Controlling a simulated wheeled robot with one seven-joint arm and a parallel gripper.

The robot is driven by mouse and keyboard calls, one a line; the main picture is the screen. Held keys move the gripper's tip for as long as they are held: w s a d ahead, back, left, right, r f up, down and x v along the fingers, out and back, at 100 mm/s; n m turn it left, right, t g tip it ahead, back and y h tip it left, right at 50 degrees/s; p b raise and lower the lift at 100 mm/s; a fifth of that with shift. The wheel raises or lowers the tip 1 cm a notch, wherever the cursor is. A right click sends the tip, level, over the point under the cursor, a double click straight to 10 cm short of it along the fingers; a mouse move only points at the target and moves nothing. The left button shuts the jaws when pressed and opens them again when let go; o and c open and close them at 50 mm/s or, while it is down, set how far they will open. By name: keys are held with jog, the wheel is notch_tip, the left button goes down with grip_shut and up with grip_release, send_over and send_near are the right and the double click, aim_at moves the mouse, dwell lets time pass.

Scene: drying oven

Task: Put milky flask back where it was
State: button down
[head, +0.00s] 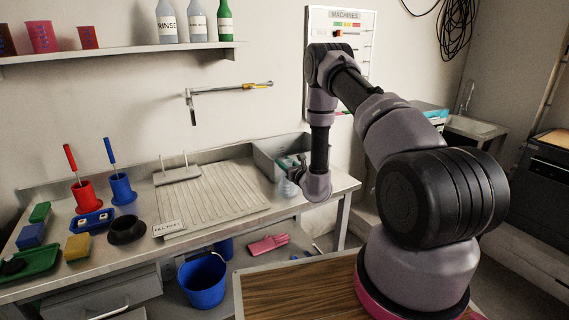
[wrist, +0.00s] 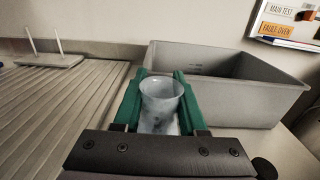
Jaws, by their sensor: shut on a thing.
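The milky flask (wrist: 160,98) stands between the two green-padded fingers of my gripper (wrist: 161,82) in the wrist view. My gripper is shut on it, and its open rim faces up. In the head view the flask (head: 287,189) shows as a small pale shape beside my gripper (head: 291,172), near the right end of the counter. My wrist hides part of it there. I cannot tell whether its base touches the counter.
A grey bin (wrist: 225,99) is just beyond the flask, to the right. A ribbed draining board (head: 212,196) with a two-peg rack (head: 177,175) lies left. Red (head: 86,195) and blue (head: 122,188) holders stand farther left. A blue bucket (head: 203,281) sits below the counter.

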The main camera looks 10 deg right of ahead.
jog(key=shift+f, duration=0.2)
jog(key=shift+c, duration=2.3)
grip_release()
jog(key=shift+r, duration=0.1)
